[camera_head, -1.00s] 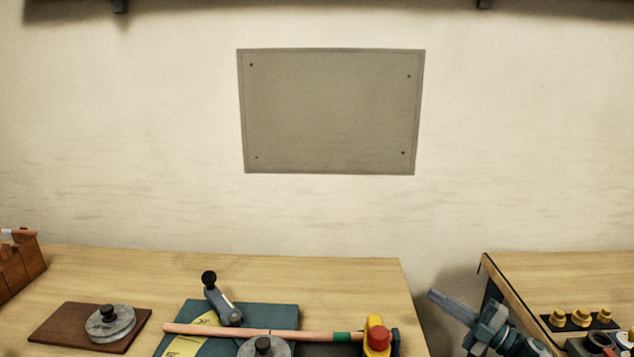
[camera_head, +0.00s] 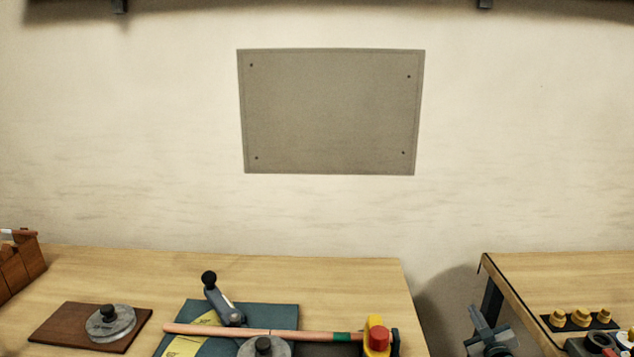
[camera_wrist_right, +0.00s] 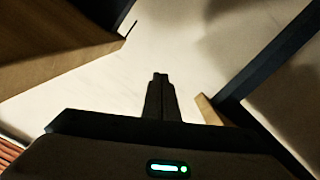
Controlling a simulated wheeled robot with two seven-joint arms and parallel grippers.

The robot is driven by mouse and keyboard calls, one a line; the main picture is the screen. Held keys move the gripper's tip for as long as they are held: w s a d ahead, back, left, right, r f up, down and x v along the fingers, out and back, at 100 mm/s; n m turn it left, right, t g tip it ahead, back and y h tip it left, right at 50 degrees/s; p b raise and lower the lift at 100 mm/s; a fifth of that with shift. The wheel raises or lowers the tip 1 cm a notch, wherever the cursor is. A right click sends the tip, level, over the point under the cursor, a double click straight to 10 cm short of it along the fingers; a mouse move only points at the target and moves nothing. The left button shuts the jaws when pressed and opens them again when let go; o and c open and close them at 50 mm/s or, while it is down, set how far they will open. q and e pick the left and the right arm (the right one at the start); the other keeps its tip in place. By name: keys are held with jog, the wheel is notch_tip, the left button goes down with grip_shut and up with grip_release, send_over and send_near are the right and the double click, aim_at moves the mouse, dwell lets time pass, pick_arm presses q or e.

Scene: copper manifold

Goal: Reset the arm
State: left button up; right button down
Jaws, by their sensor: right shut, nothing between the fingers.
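My right gripper (camera_head: 480,318) shows at the bottom of the head view, in the gap between the two benches. Its lower part is cut off by the frame edge. In the right wrist view its two fingers (camera_wrist_right: 160,80) are together with nothing between them. It is apart from the objects on both benches. My left gripper is in neither view.
The left bench (camera_head: 350,270) bears a copper pipe (camera_head: 250,331), a blue mat (camera_head: 277,315), a yellow-and-red tool (camera_head: 377,335) and a brown board (camera_head: 60,325) with a grey disc (camera_head: 110,322). The right bench (camera_head: 580,275) holds yellow fittings (camera_head: 581,317).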

jog(key=s+d+f+m+g+h, duration=0.2)
jog(key=d+f+m+g, duration=0.1)
jog(key=f, duration=0.3)
jog(key=s+a+f+g+y, duration=0.1)
jog(key=s+a+f+g, duration=0.3)
jog(key=s+f, duration=1.1)
jog(key=s+a+f+g+y, duration=0.1)
jog(key=s+a+f+g, duration=0.2)
jog(key=s+a+f, duration=0.8)
jog(key=s+a+f+g, duration=0.2)
jog(key=s+f, duration=0.5)
jog(key=s, duration=0.9)
jog(key=s+a+f+g+y, duration=0.1)
jog(key=s+a+f, duration=0.4)
jog(key=s, duration=1.1)
jog(key=s+a+f+g, duration=0.2)
jog(key=s+f, duration=0.8)
jog(key=s, duration=0.6)
jog(key=shift+s+a+g, duration=0.15)
jog(key=shift+a+g, duration=0.25)
jog(key=shift+a, duration=0.25)
